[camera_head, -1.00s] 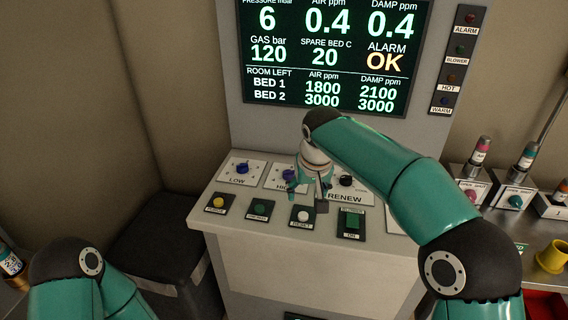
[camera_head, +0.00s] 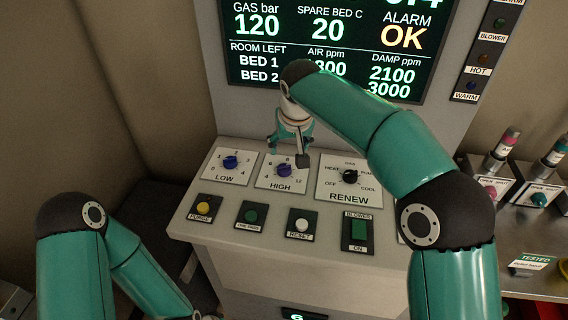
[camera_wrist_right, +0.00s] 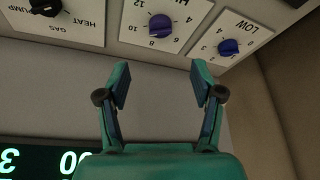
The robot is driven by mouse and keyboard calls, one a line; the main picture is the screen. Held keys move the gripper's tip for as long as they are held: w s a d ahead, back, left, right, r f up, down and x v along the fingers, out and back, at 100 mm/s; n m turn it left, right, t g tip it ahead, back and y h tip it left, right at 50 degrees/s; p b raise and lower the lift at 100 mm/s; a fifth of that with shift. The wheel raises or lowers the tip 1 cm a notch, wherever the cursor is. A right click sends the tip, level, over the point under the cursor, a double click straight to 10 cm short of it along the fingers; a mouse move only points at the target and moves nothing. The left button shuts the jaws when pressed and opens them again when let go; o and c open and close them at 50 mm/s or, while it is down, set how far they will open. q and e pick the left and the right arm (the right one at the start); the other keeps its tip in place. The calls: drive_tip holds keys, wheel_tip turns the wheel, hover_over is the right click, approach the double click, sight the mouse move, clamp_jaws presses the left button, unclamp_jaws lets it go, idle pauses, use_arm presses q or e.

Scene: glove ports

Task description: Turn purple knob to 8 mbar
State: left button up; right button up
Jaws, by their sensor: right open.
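The purple knob (camera_head: 284,170) sits on the white HIGH dial plate on the sloped panel. In the right wrist view the purple knob (camera_wrist_right: 160,26) shows with the numbers 4 to 12 around it; I cannot read its pointer setting surely. My right gripper (camera_head: 290,150) is open and empty, over the back edge of the HIGH plate and apart from the knob. In the right wrist view the open fingers (camera_wrist_right: 162,84) have the knob beyond their tips. My left arm is at the lower left; its gripper is out of view.
A blue LOW knob (camera_head: 230,162) is left of HIGH and a black RENEW knob (camera_head: 350,176) right. In front are a yellow button (camera_head: 204,207), a green button (camera_head: 251,215), a white RESET button (camera_head: 302,224) and a green BLOWER switch (camera_head: 359,231). The display (camera_head: 330,50) rises behind.

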sight(287, 165)
drive_tip(key=p+x, duration=0.3)
drive_tip(key=x, duration=1)
drive_tip(key=shift+a+f, duration=0.1)
drive_tip(key=shift+f, duration=0.05)
drive_tip(key=c, duration=1.1)
drive_tip(key=shift+n, duration=0.4)
drive_tip(key=n+y, duration=0.1)
drive_tip(key=n, duration=0.1)
drive_tip(key=n+y+p, duration=0.1)
drive_tip(key=n, duration=0.1)
drive_tip(key=shift+w+g, duration=0.15)
drive_tip(key=shift+g, duration=0.25)
drive_tip(key=n, duration=0.2)
drive_tip(key=n+g+y, duration=0.1)
drive_tip(key=n, duration=0.1)
drive_tip(key=shift+w+d, duration=0.15)
drive_tip(key=shift+d, duration=0.15)
drive_tip(key=shift+n+g, duration=0.5)
drive_tip(key=shift+n, duration=0.9)
drive_tip(key=shift+d, duration=0.1)
drive_tip(key=shift+y, duration=0.3)
